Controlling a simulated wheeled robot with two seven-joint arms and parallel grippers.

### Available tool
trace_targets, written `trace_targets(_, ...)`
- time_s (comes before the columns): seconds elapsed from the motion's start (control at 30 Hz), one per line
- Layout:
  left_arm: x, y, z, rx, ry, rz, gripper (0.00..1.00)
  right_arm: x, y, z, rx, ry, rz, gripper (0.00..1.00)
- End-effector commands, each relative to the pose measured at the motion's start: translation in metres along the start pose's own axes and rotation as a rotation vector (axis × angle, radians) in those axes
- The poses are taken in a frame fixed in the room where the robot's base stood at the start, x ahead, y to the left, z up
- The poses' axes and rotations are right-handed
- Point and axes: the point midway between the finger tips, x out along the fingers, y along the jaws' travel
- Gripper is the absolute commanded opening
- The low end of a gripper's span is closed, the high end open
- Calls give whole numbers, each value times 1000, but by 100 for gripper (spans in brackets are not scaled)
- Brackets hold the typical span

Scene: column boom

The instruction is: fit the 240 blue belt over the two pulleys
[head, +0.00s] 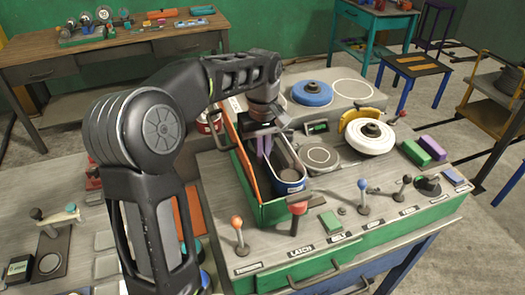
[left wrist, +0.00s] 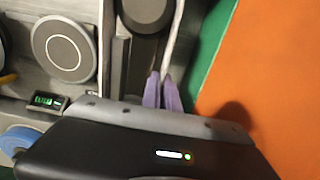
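The belt (head: 296,158) is a thin loop with a pale edge inside the green-walled housing; blue shows at its near end, around the dark near pulley (head: 289,176). I cannot tell how well it sits there. My left gripper (head: 264,145) points down at the far part of the housing, its purple fingers close together. In the left wrist view the fingers (left wrist: 162,92) meet at the end of a pale belt strand (left wrist: 175,40), seemingly pinching it, beside a dark round pulley (left wrist: 147,12). The far pulley is hidden by my gripper in the head view. My right gripper is out of view.
An orange panel (head: 240,155) stands along the housing's left side. A blue disc (head: 312,93), a white wheel with a yellow guard (head: 369,137) and a grey round plate (head: 320,157) lie to the right. Several levers, including an orange-knobbed one (head: 238,224), stand along the front.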

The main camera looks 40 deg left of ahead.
Motion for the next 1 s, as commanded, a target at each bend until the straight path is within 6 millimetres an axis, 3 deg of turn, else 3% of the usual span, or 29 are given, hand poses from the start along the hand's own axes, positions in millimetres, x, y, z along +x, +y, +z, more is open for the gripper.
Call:
trace_targets(0.27,15,0,0,0,0,1,0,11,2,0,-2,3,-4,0)
trace_targets(1.0,16,0,0,0,1,1,0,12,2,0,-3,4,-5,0)
